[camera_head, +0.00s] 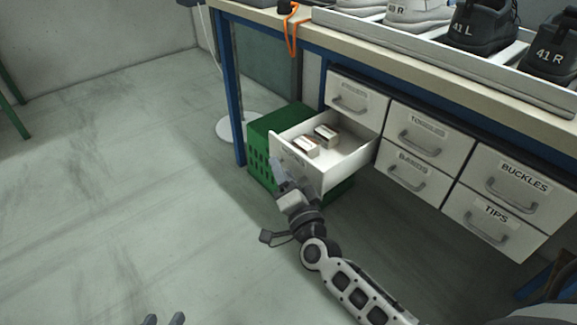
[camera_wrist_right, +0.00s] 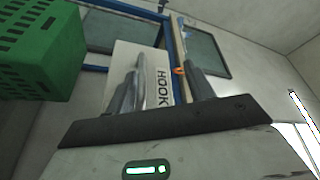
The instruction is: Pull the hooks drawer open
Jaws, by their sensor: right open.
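The hooks drawer (camera_head: 312,175) is the lower-left drawer of the bench and stands pulled out, with small boxes (camera_head: 326,134) inside. In the right wrist view its white front (camera_wrist_right: 158,58) shows a label reading "HOOK", the rest hidden. My right gripper (camera_head: 278,172) is open at the left part of the drawer front. Its two fingers (camera_wrist_right: 165,88) show on either side of the label in the wrist view. The drawer's handle is not clear, and I cannot tell whether a finger touches it.
A green crate (camera_head: 258,140) stands on the floor beside and behind the open drawer; it also fills the wrist view's upper left (camera_wrist_right: 38,50). Closed drawers, including toggles (camera_head: 425,140) and buckles (camera_head: 520,190), are to the right. The floor at left is clear.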

